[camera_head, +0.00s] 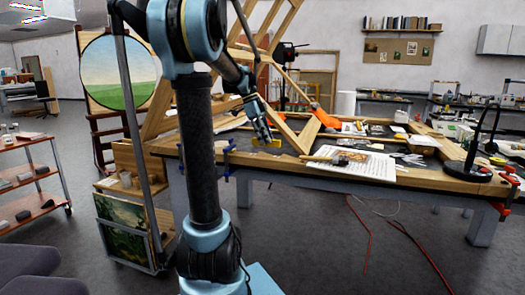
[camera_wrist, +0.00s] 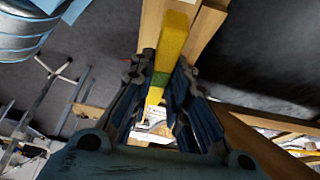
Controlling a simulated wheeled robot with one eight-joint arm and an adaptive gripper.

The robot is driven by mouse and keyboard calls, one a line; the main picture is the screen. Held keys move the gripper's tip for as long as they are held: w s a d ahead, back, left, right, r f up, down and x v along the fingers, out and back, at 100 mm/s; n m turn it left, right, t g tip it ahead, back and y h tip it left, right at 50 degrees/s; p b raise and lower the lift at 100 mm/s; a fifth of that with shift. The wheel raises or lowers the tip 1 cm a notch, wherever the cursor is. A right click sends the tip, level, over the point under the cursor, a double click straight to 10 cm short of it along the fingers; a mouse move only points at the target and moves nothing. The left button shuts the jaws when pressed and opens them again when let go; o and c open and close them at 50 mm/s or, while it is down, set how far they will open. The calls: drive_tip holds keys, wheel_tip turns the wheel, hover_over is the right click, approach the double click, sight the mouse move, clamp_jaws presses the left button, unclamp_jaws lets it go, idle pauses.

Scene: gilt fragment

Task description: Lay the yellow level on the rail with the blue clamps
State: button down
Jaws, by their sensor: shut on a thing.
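The yellow level (camera_wrist: 173,38) is a narrow bar with a green patch near its middle, and it runs lengthwise between my fingers in the wrist view. My gripper (camera_wrist: 160,82) is shut on it around the green patch. In the head view my gripper (camera_head: 265,136) is over the workbench, with a small part of the level (camera_head: 274,144) showing below it. Blue clamps (camera_head: 228,147) show at the bench's left front, beside my arm. A wooden rail (camera_wrist: 152,22) lies behind the level in the wrist view; I cannot tell whether they touch.
The workbench (camera_head: 430,184) has a wooden border. A slanted wooden frame (camera_head: 300,136) rises close to my gripper. An orange object (camera_head: 326,118), papers (camera_head: 350,165) and a black lamp (camera_head: 477,155) stand or lie to the right. A picture cart (camera_head: 128,228) is at the left.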

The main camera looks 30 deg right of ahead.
drive_tip(key=shift+f, duration=2.25)
drive_tip(key=c, duration=1.5)
unclamp_jaws()
drive_tip(key=shift+c, duration=0.2)
